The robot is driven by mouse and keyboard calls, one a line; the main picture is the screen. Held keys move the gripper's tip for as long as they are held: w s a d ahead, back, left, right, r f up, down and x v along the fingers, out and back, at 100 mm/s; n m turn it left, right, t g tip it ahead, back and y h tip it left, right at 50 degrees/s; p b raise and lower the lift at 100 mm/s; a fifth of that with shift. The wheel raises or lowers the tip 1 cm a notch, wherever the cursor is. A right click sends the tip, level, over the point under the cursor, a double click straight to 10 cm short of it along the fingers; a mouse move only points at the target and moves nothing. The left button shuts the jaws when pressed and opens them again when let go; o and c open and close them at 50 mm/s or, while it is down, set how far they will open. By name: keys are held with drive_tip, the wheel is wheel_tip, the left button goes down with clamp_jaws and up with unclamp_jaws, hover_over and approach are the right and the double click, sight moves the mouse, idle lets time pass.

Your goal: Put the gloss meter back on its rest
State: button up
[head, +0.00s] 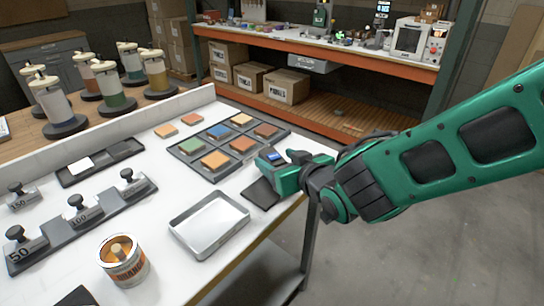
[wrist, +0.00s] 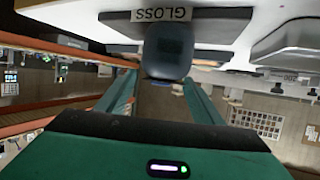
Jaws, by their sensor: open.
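The gloss meter, a dark rounded block with a small blue screen, shows in the head view (head: 271,157) at the right edge of the white table. In the wrist view the meter (wrist: 167,48) is between the two green fingers. My gripper (head: 286,176) is open around the meter, and it also shows in the wrist view (wrist: 166,78). The rest, a flat dark plate (head: 260,194), lies at the table edge below the meter. Its GLOSS label is upside down in the wrist view (wrist: 162,14). I cannot tell whether the meter touches the plate.
A dark tray of coloured sample blocks (head: 190,151) is left of my gripper. An empty metal tray (head: 209,224) lies in front, with an orange can (head: 123,262) further left. Labelled weights (head: 82,214) stand on a dark rack. Open floor is to the right.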

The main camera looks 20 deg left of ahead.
drive_tip(key=v, duration=0.7)
drive_tip(key=shift+s+d, duration=0.1)
drive_tip(key=shift+s, duration=0.05)
